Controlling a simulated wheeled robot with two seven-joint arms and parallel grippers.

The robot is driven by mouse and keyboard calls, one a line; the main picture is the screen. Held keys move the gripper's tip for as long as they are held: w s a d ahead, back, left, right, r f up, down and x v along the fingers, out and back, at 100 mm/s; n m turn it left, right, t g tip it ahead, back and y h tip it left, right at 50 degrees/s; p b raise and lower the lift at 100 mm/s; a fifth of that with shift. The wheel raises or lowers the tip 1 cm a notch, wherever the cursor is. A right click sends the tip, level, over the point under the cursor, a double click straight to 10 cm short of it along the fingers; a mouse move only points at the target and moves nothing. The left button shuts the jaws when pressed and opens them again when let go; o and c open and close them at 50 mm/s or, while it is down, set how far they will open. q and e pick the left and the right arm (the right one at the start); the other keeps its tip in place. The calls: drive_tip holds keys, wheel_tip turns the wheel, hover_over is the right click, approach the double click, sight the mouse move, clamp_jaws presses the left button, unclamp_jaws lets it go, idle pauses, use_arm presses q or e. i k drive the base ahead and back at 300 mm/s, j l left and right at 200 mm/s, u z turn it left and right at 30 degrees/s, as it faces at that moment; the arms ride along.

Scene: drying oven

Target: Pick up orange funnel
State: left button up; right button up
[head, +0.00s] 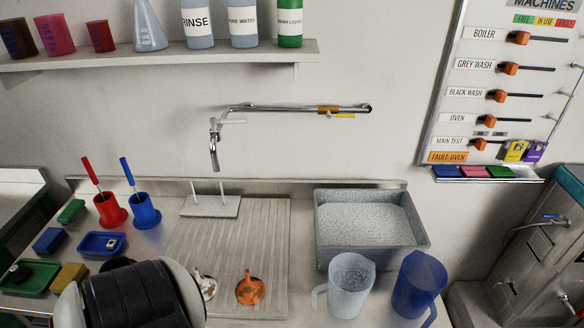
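The orange funnel (249,289) lies on the ribbed draining board at the bottom centre of the head view. Its surface looks patchy or soiled. A similar white piece (206,286), perhaps another funnel, lies just left of it, partly hidden behind a black and white rounded part that appears to be my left arm. Neither gripper shows, so I cannot see their fingers. Nothing visibly touches the orange funnel.
A grey bin of granules (320,255), a clear jug (350,285) and a blue jug (416,285) stand to the right. Red (108,210) and blue (145,212) brush holders, trays and sponges stand left. The draining board (230,240) behind the funnel is clear.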

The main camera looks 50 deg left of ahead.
sight(248, 282)
drive_tip(key=u, duration=1.95)
